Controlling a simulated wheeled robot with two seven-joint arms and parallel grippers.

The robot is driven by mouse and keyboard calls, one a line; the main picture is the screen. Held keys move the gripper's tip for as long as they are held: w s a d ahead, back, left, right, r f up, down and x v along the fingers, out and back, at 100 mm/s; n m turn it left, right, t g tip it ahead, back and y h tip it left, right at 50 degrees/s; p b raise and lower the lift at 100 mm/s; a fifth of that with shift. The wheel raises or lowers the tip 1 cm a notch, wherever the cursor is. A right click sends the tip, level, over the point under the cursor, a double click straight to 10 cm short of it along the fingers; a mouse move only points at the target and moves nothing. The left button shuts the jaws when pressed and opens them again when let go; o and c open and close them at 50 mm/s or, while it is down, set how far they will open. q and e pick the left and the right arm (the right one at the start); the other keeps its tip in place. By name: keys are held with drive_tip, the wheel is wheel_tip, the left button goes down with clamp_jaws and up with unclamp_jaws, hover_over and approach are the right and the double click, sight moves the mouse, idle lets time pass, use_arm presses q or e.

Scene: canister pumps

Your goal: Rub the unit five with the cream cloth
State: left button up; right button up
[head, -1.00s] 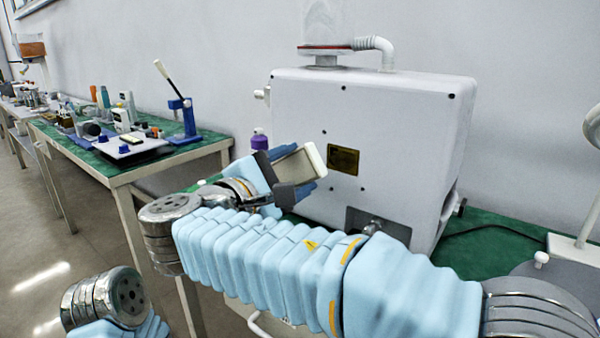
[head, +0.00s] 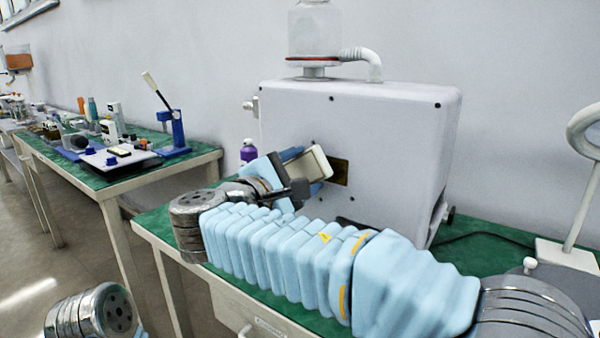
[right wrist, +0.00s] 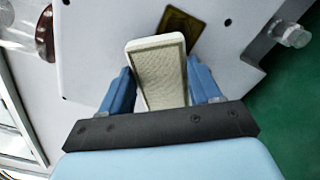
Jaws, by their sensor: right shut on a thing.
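The cream cloth (head: 319,162) looks like a flat, pad-like cream piece with a grey-beige face. My right gripper (head: 305,172) is shut on it, in front of the left part of a large white boxy unit (head: 390,125), which I take to be unit five. In the right wrist view the cloth (right wrist: 157,68) stands between the two blue fingers of the gripper (right wrist: 160,84). The unit's front (right wrist: 105,40) and its dark gold plate (right wrist: 181,24) lie behind it. I cannot tell whether the cloth touches the unit. My left gripper is out of view.
A clear canister (head: 315,32) with a white hose (head: 362,58) tops the unit. A purple bottle (head: 248,151) stands left of it. A lamp-like stand (head: 572,225) is at the right. Another green table (head: 75,172) with several tools is at the left.

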drive_tip(key=shift+x, duration=0.95)
